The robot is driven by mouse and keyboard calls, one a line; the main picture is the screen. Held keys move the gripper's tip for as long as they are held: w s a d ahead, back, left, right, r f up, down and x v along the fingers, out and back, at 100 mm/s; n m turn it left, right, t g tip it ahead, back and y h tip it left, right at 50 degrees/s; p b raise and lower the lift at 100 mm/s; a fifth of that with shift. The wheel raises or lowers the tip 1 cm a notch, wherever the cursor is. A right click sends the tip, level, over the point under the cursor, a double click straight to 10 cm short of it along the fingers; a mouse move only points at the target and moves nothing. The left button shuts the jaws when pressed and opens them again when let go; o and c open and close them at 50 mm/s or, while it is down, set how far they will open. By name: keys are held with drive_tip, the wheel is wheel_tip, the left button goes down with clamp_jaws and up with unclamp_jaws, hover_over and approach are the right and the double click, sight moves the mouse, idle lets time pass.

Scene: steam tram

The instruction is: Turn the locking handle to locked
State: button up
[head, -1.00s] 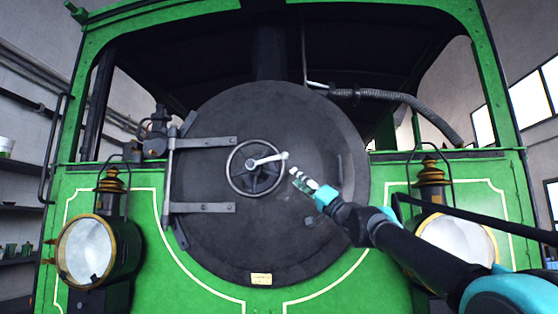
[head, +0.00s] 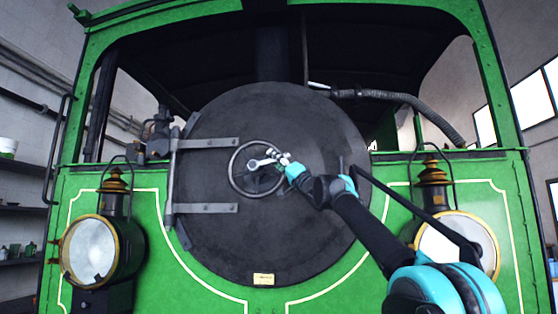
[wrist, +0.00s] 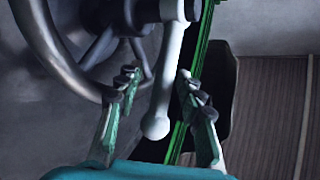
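The locking handle (head: 262,161) is a pale metal lever at the hub of the handwheel (head: 233,176) on the black smokebox door (head: 290,235). In the wrist view the lever (wrist: 166,88) ends in a round knob and lies between the two fingers of my gripper (wrist: 158,90). Gaps show between the lever and both fingers, so the gripper is open around it. In the head view my gripper (head: 277,160) is at the handle's right end and hides that end.
The handwheel rim (wrist: 50,50) passes close to the left finger in the wrist view. Two hinge straps (head: 207,142) lie left of the wheel. Brass-rimmed lamps stand at the left (head: 90,250) and right (head: 455,245), the right one partly behind my arm.

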drive_tip(key=shift+a, duration=0.1)
clamp_jaws()
idle(0.3)
